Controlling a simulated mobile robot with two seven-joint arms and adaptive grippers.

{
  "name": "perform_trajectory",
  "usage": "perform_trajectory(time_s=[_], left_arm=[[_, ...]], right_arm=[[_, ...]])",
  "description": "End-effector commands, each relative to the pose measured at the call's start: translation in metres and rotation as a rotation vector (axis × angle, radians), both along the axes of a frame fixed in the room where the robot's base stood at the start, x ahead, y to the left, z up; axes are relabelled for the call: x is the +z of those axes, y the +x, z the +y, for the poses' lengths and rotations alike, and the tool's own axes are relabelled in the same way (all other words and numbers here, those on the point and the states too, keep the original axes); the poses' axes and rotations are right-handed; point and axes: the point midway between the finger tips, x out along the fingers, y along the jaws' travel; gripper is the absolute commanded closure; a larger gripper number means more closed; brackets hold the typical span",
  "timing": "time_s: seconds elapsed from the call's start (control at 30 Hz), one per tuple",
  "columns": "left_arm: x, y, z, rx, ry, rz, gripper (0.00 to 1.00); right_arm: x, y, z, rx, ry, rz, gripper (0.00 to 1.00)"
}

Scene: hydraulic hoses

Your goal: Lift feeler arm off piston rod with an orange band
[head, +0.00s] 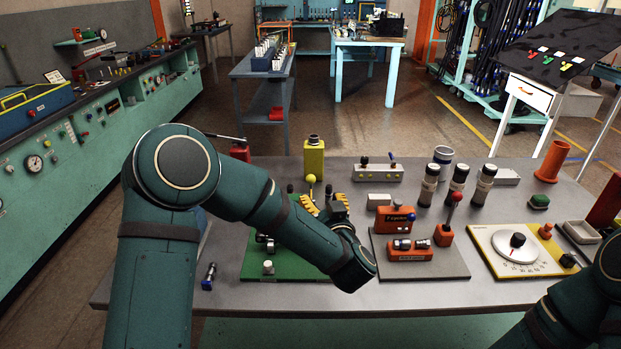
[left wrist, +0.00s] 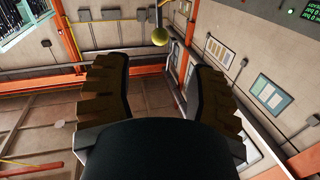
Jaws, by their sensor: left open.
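My left gripper (head: 325,204) is open above the green board (head: 255,262), its ribbed yellow fingers pointing away from me. A yellow ball knob (head: 311,178) shows just beyond the fingers. In the left wrist view the same knob (left wrist: 160,37) sits on a thin stem past the fingertips, between their lines, and nothing is held. Whether this knob belongs to the feeler arm I cannot tell. My left forearm hides much of the green board, and I cannot make out a piston rod with an orange band. My right arm enters at lower right; its gripper is out of view.
Right of the green board is a grey plate (head: 455,262) with an orange block (head: 395,219) and a red-knobbed lever (head: 453,199). A yellow dial board (head: 500,262) is farther right. A yellow block (head: 314,160) stands behind. The grey table's front left is mostly clear.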

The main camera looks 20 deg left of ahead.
Motion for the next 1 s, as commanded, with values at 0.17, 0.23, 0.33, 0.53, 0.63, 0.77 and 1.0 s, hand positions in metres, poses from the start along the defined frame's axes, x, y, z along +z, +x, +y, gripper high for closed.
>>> perform_trajectory(time_s=[0.17,0.23,0.33,0.53,0.63,0.77,1.0], left_arm=[[-0.001,0.032,0.020,0.003,-0.003,0.000,0.44],[-0.001,0.043,0.027,0.003,-0.002,0.000,0.44],[-0.001,0.058,0.035,0.001,-0.003,-0.001,0.44],[-0.001,0.079,0.047,0.000,-0.001,0.000,0.44],[-0.001,0.084,0.049,-0.002,-0.001,0.001,0.44],[0.000,0.085,0.050,-0.002,-0.001,0.001,0.44],[0.000,0.085,0.050,-0.002,-0.001,0.000,0.55]], right_arm=[[0.000,0.000,0.000,0.000,0.000,0.000,0.53],[0.000,0.000,0.000,0.000,0.000,0.000,0.53],[0.000,0.000,0.000,0.001,0.000,0.000,0.53],[-0.001,0.000,0.000,0.001,0.000,0.000,0.53],[-0.001,0.000,0.000,0.001,0.000,0.001,0.53],[-0.001,0.000,0.000,0.001,0.000,0.001,0.53],[-0.001,0.000,0.000,0.001,0.000,0.001,0.53]])
